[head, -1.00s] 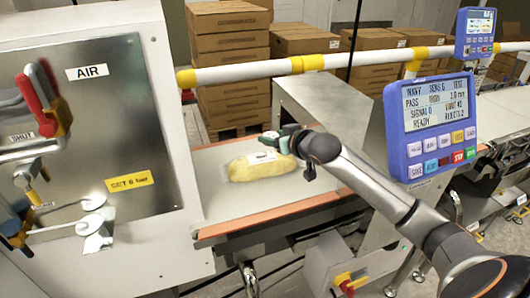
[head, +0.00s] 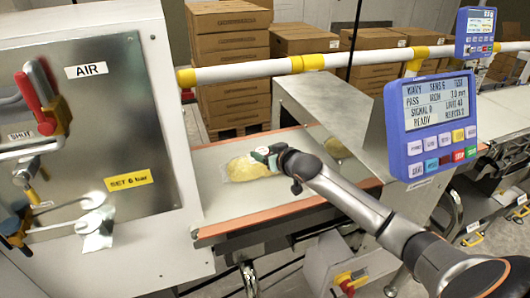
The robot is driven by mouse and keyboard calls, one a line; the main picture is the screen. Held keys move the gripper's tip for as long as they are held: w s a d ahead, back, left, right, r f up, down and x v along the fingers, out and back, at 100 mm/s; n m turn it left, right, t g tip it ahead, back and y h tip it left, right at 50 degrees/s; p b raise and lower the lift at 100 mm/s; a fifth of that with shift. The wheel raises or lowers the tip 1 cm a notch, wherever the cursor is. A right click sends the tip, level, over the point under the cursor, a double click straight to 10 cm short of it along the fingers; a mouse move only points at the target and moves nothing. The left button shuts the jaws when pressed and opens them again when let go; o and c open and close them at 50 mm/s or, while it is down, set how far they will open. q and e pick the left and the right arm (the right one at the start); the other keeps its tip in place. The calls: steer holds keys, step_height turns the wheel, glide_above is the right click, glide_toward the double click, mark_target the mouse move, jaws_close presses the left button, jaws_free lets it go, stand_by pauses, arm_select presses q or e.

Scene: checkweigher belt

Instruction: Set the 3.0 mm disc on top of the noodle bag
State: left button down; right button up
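The noodle bag (head: 243,168) is a clear bag with yellow contents, lying flat on the light belt in the head view. My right gripper (head: 266,157) is over the right end of the bag, its dark wrist and greenish fingers covering that end. I cannot tell whether the fingers touch the bag. The fingers are too small and turned to show whether they are open or shut. The 3.0 mm disc cannot be made out; it may be hidden at the fingers. My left gripper is not in view.
The belt (head: 222,205) has orange edges, with free room in front of the bag. A metal tunnel (head: 322,110) stands right of it. A white-yellow rail (head: 250,69) and a blue display (head: 432,125) are close by. A steel air panel (head: 110,140) stands at left.

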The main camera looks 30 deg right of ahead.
steer(key=o, duration=0.4)
steer(key=shift+o, duration=0.2)
steer(key=v, duration=1.2)
steer(key=shift+g, duration=0.9)
steer(key=s+a+f, duration=0.1)
steer(key=f, duration=0.1)
steer(key=s+a+f, duration=0.1)
steer(key=f, duration=0.1)
steer(key=s+a+f, duration=0.1)
steer(key=s+f, duration=0.1)
steer(key=shift+a+f, duration=0.15)
steer(key=shift+a, duration=0.1)
steer(key=s+a+f+n+g, duration=0.1)
steer(key=s+a+f+g, duration=0.3)
steer(key=s, duration=0.4)
steer(key=s+a+f+n+g+y, duration=0.1)
steer(key=s+a+f, duration=0.35)
steer(key=s, duration=0.25)
steer(key=s+a+f+n+g, duration=0.1)
steer(key=s+a+f+g, duration=0.2)
steer(key=s+a, duration=0.35)
steer(key=w+a+f+t+y+p, duration=0.2)
steer(key=f+t, duration=0.3)
steer(key=f, duration=0.3)
steer(key=shift+w+a+f+t+p, duration=0.3)
steer(key=shift+w+a+p, duration=0.2)
steer(key=shift+p, duration=0.3)
